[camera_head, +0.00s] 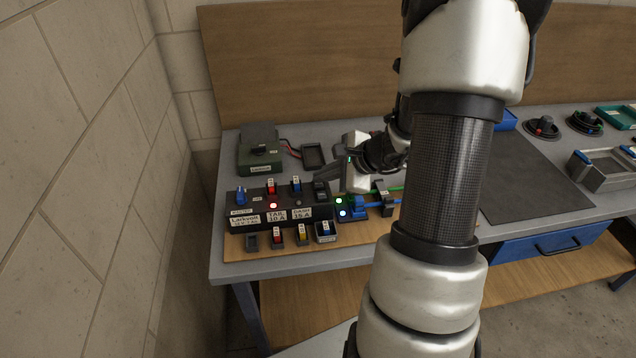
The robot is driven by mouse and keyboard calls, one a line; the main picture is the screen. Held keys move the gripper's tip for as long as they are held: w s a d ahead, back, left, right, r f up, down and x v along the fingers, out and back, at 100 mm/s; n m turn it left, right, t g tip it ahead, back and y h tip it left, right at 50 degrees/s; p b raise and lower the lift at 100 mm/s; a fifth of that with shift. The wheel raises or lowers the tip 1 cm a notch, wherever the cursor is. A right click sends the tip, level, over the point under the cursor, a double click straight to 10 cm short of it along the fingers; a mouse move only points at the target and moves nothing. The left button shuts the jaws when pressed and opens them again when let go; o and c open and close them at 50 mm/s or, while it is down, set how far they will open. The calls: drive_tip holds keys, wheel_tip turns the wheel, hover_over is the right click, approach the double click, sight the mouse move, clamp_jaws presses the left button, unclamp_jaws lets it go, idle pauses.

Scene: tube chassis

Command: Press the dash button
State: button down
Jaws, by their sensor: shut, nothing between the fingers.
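A black fuse box (262,222) stands on a wooden board on the bench, left of centre. Its front has a label that seems to read DASH 15 A (302,213), with a small unlit round spot (298,203) above it. A blue fuse (295,185) stands on top behind that label. I cannot tell which part is the dash button. My gripper (324,178) is shut and empty, with its dark fingers pointing down-left over the right part of the box, close to a dark grey block (320,191). Whether they touch is unclear.
A TAIL 10 A label (276,216) has a lit red lamp and a red fuse (271,187). Green and white lamps glow at right beside blue and green cables. A green box (260,155) stands behind. My arm hides the bench centre.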

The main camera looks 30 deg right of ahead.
sight(322, 186)
idle(0.3)
drive_tip(key=shift+r+p, duration=0.3)
drive_tip(key=shift+r, duration=0.35)
wheel_tip(322, 186, up, 6)
drive_tip(key=p, duration=0.3)
drive_tip(key=shift+p, duration=0.4)
drive_tip(key=shift+a, duration=0.1)
